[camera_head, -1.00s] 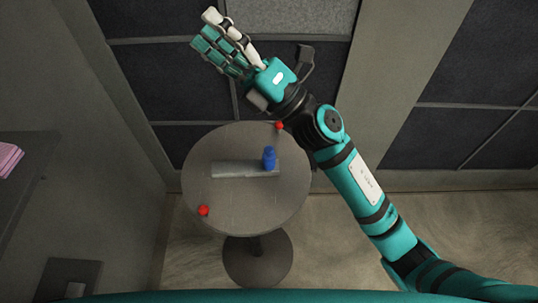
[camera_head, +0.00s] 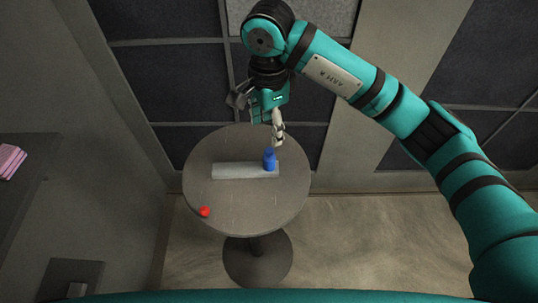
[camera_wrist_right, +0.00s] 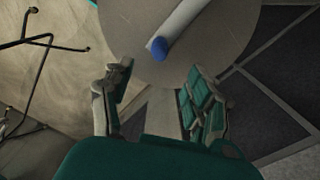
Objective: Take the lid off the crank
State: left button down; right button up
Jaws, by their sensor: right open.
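A grey bar-shaped piece (camera_head: 235,171) lies on the round table, and a blue knob-like part (camera_head: 269,160) stands at its right end. Which of these is the crank or its lid I cannot tell for sure. In the right wrist view the blue part (camera_wrist_right: 159,48) and the pale bar (camera_wrist_right: 183,18) lie beyond my fingers. My right gripper (camera_head: 271,121) is open and empty, behind and above the blue part, pointing down at the table's far edge, apart from it. It also shows in the right wrist view (camera_wrist_right: 155,95). My left gripper is not in view.
The round grey table (camera_head: 225,215) stands on a single foot, with a red ball (camera_head: 204,211) near its front left edge. A dark panelled wall is close behind. A shelf with a pink stack (camera_head: 10,161) is at the left.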

aim_at(269, 158)
notch_tip(269, 158, down, 8)
jog(key=shift+r+p, duration=0.1)
jog(key=shift+p, duration=0.9)
notch_tip(269, 158, down, 4)
jog(key=shift+s+f+p, duration=0.1)
jog(key=shift+p, duration=1.1)
jog(key=shift+f, duration=0.6)
jog(key=c, duration=0.8)
